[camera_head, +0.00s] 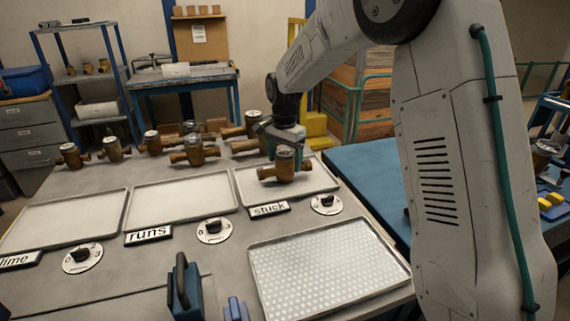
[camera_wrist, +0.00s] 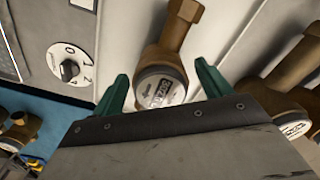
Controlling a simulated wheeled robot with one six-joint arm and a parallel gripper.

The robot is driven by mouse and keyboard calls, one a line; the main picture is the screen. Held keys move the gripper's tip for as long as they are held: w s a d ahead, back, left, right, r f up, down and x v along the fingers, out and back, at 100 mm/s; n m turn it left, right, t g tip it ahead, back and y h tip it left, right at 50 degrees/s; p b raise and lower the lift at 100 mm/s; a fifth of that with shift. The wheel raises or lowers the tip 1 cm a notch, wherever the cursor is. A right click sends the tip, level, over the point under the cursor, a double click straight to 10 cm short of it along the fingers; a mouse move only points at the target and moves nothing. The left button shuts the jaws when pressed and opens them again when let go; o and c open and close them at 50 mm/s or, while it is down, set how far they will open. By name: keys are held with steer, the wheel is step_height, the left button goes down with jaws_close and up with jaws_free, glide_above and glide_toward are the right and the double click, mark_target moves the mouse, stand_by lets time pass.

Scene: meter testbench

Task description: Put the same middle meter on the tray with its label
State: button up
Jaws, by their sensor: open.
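A brass meter (camera_head: 285,172) with a round pale dial sits on the tray (camera_head: 322,181) behind the "stuck" label (camera_head: 269,210). My gripper (camera_head: 284,143) is right over this meter, its fingers partly hidden. In the wrist view my gripper (camera_wrist: 162,72) is open, with one teal finger on each side of a brass meter (camera_wrist: 162,84), its dial facing the camera. I cannot tell whether the fingers touch it. The tray (camera_head: 181,193) behind the "runs" label (camera_head: 149,235) and the tray (camera_head: 68,216) behind the "lime" label (camera_head: 20,261) are empty.
Several brass meters, including one at the left (camera_head: 70,155), stand along the back of the bench. Knob dials (camera_head: 214,230) sit before the trays. A perforated tray (camera_head: 325,262) at the front right is empty. A dark blue handled tool (camera_head: 186,290) stands at the front.

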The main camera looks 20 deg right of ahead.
step_height(320, 180, up, 10)
steer(key=shift+s+r, duration=0.15)
steer(key=shift+r, duration=0.05)
steer(key=s+d+r+n, duration=0.1)
steer(key=s+r+n, duration=0.15)
steer(key=s, duration=0.75)
steer(key=s+d+r+n+t, duration=0.1)
steer(key=s+n, duration=0.2)
steer(key=s, duration=0.7)
steer(key=s+d+r+n, duration=0.1)
steer(key=s+r+n, duration=0.15)
steer(key=s, duration=0.75)
steer(key=s+f+n, duration=0.3)
steer(key=s+f, duration=0.2)
steer(key=s, duration=0.5)
steer(key=shift+s+d, duration=0.15)
steer(key=shift+s, duration=0.25)
